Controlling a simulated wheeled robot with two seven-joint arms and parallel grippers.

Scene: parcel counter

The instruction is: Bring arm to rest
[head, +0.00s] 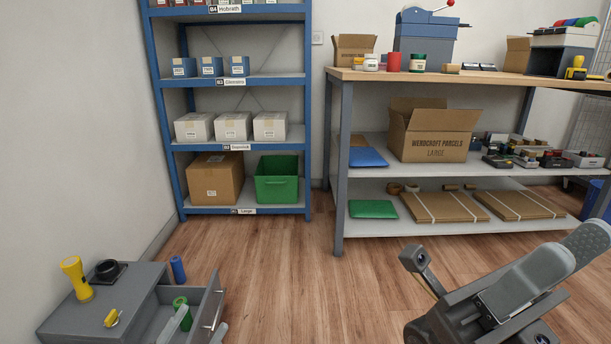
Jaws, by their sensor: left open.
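My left gripper (199,325) shows only as pale fingertips at the bottom edge, apart from each other and open. They are at the open drawer (207,300) of a low grey cabinet (80,318). A green roll (181,309) is in the drawer beside the left fingertip, partly hidden by it; I cannot tell if they touch. My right gripper (570,258) is at the lower right, above the floor, its grey fingers pointing up and right. Its jaw gap cannot be made out, and nothing is clearly held in it.
On the cabinet are a yellow flashlight (75,278), a black ring-shaped item (107,270) and a small yellow item (112,318). A blue cylinder (178,269) is behind the drawer. A blue shelf rack (159,110) and a workbench (340,170) stand behind. The wooden floor between is clear.

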